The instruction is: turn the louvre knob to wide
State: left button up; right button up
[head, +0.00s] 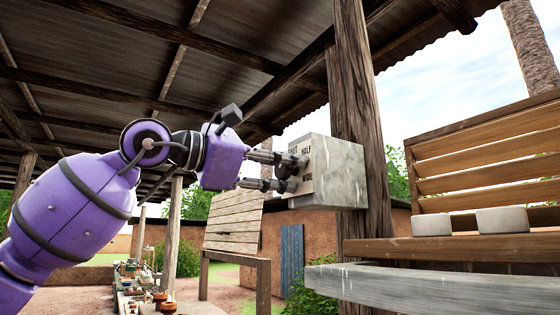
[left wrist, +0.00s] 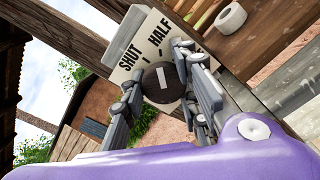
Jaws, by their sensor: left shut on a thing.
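The louvre knob (left wrist: 152,91) is a dark round disc with a white line, near the middle of the left wrist view. The line runs nearly upright in that tilted picture, toward the gap between SHUT and HALF; I cannot tell the exact setting. The label plate (left wrist: 136,57) reads SHUT and HALF there, with WIDE hidden by a finger. My right gripper is not in view.
The box is fixed to a wooden post (head: 362,90). A louvre panel (head: 490,160) stands at right, above a wooden ledge (head: 450,248) with two pale blocks and a grey beam (head: 440,290). Another slatted panel (head: 234,217) stands behind my arm.

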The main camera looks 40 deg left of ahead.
pick_arm(q)
jog(key=m, duration=0.1)
jog(key=r+m, duration=0.1)
jog(key=m+p, duration=0.1)
jog(key=shift+s+a+r+m, duration=0.2)
jog(key=shift+s+m, duration=0.1)
jog(key=shift+m, duration=0.1)
jog(key=m, duration=0.2)
jog(key=shift+d+m, duration=0.1)
jog(key=shift+m, duration=0.2)
jog(key=m+p, duration=0.1)
jog(key=m, duration=0.2)
jog(key=shift+d+r, duration=0.1)
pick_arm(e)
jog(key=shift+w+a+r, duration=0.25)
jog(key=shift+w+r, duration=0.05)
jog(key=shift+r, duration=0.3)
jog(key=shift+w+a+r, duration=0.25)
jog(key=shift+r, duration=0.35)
pick_arm(q)
jog(key=shift+m, duration=0.3)
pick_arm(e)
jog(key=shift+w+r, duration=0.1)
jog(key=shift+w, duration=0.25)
pick_arm(q)
jog(key=o, duration=0.8)
jog(key=shift+o, duration=1.1)
jog(key=shift+w+d, duration=0.15)
jog(key=shift+w, duration=0.05)
jog(key=shift+f, duration=0.25)
